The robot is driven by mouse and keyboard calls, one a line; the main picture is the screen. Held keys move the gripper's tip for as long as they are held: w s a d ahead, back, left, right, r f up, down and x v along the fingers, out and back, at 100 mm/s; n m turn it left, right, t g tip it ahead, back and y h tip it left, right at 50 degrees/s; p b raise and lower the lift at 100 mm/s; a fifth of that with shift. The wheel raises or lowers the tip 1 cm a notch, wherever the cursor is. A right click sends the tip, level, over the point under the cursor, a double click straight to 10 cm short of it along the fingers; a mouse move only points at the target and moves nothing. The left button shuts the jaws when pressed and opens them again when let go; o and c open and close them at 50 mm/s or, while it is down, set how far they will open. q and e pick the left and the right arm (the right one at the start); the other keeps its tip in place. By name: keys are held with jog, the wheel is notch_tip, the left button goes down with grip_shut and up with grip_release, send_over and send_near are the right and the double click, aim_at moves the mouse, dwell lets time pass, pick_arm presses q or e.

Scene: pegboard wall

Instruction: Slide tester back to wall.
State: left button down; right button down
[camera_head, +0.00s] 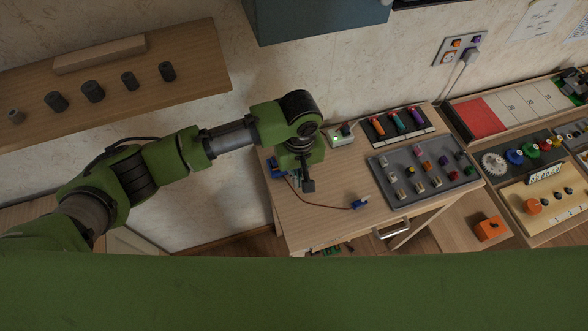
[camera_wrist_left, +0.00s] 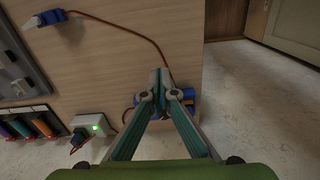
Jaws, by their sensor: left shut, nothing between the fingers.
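In the left wrist view the blue device (camera_wrist_left: 187,98) is partly hidden behind my fingers. A small white box (camera_head: 341,136) with a green light stands at the table's wall side; it also shows in the left wrist view (camera_wrist_left: 96,124). No label shows which is the tester. My left gripper (camera_head: 308,186) is shut and empty, pointing down just right of the blue device. I cannot tell whether they touch. My right gripper is out of view.
A grey tray (camera_head: 383,180) of small colored parts and a black rack (camera_head: 372,137) stand right of the gripper. The pale wall (camera_head: 203,210) is behind the table. A shelf (camera_head: 200,85) with dark pegs is at upper left. The table's front left is clear.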

aim_at(297, 190)
pick_arm(q)
notch_tip(297, 190, down, 4)
jog(key=shift+r, duration=0.1)
jog(key=shift+w+a+r+p, duration=0.15)
jog(key=shift+w+p, duration=0.15)
jog(key=shift+w, duration=0.3)
jog(key=shift+w+a+r+p, duration=0.15)
jog(key=shift+w+p, duration=0.1)
jog(key=shift+w, duration=0.35)
jog(key=shift+w+a+f, duration=0.15)
jog(key=shift+w+f, duration=0.05)
jog(key=shift+w, duration=0.5)
jog(key=shift+w+a, duration=0.25)
jog(key=shift+w, duration=0.65)
jog(key=shift+w+a, duration=0.25)
jog(key=shift+w, duration=0.6)
